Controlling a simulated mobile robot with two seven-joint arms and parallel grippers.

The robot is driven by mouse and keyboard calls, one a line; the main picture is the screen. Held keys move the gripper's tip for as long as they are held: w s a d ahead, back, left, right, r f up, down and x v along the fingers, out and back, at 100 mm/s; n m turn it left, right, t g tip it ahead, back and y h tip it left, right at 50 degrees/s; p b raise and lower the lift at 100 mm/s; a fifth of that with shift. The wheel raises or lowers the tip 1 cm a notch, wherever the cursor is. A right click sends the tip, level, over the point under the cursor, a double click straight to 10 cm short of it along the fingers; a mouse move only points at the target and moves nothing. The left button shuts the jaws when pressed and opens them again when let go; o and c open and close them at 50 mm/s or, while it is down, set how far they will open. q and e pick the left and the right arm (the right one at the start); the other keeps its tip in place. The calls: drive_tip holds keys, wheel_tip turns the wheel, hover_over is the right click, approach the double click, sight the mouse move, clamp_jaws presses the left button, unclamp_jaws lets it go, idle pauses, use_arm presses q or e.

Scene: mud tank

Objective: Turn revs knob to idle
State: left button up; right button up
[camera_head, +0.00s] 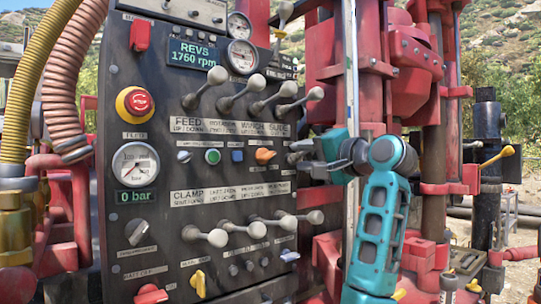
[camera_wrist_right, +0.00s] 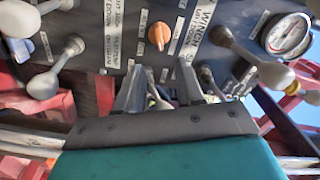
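The revs display (camera_head: 198,53) at the top of the dark control panel reads 1760 rpm. No label that I can read names the revs knob. My right gripper (camera_head: 296,152) is at the panel's right edge, just right of an orange knob (camera_head: 264,155). In the right wrist view the right gripper (camera_wrist_right: 160,92) has its two fingers apart, below the orange knob (camera_wrist_right: 159,35). A small pale grey part (camera_wrist_right: 157,97) shows between the fingers; I cannot tell what it is or whether they touch it. My left gripper is not in view.
Upper levers (camera_head: 258,88) with round ends stand out above my right gripper, and lower levers (camera_head: 262,228) below it. A red emergency stop (camera_head: 137,101) is at left. A vertical silver rod (camera_head: 351,70) and red machinery (camera_head: 410,90) stand close on the right.

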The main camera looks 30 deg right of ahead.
sight(271, 156)
drive_tip(key=w, duration=0.3)
drive_tip(key=w+p, duration=0.1)
drive_tip(key=w, duration=0.2)
drive_tip(key=w+a, duration=0.1)
drive_tip(key=w, duration=0.2)
drive_tip(key=shift+w+p, duration=0.25)
drive_tip(key=shift+p, duration=0.15)
drive_tip(key=shift+w, duration=0.65)
drive_tip(key=shift+c, duration=0.2)
drive_tip(key=c, duration=0.6)
clamp_jaws()
